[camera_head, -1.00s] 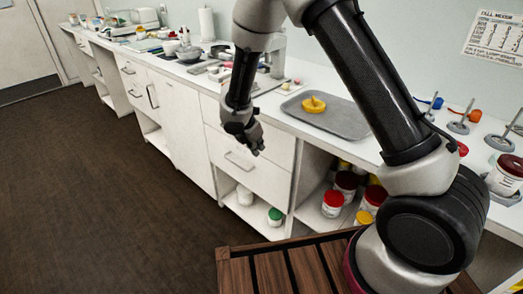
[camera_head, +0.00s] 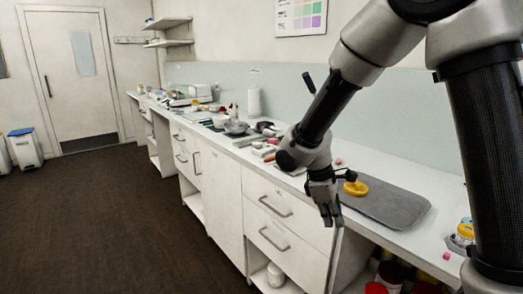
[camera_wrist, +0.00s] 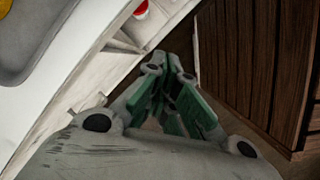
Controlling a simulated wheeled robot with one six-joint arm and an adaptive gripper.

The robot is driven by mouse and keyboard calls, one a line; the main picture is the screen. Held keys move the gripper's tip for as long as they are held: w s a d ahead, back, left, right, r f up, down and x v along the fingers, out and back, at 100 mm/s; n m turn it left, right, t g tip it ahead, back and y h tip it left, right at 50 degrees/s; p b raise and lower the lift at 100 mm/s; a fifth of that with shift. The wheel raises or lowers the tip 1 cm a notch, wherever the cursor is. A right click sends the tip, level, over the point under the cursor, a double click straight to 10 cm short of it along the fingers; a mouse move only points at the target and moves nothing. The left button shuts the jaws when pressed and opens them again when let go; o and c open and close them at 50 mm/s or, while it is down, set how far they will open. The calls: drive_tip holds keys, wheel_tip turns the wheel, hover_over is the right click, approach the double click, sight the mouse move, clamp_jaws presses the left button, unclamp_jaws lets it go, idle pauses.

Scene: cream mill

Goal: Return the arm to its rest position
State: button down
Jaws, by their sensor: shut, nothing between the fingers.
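My gripper (camera_head: 330,218) hangs from the folded arm with its fingers pointing down, in front of the white counter's drawers. It is shut and holds nothing. In the wrist view, the two fingers (camera_wrist: 172,72) with green inner pads come together at their tips. My arm (camera_head: 320,105) is bent, with the upper links high at the right and the forearm coming down over the counter's front edge.
A grey tray (camera_head: 395,208) with a yellow piece (camera_head: 356,188) lies on the counter just right of my gripper. Drawer handles (camera_head: 275,206) stick out close by on the left. Slatted wood (camera_wrist: 262,60) shows in the wrist view. The dark floor (camera_head: 110,225) at left is clear.

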drive_tip(key=s+d+r+m+t+y, duration=0.3)
drive_tip(key=s+d+r+m+t, duration=0.1)
drive_tip(key=s+d+r+m, duration=0.9)
drive_tip(key=s+d+r, duration=0.3)
drive_tip(key=s+r, duration=0.1)
drive_tip(key=s, duration=0.1)
drive_tip(key=shift+s+d+r+t+y, duration=0.2)
drive_tip(key=shift+d+r+t+y, duration=0.15)
drive_tip(key=shift+t+y, duration=0.05)
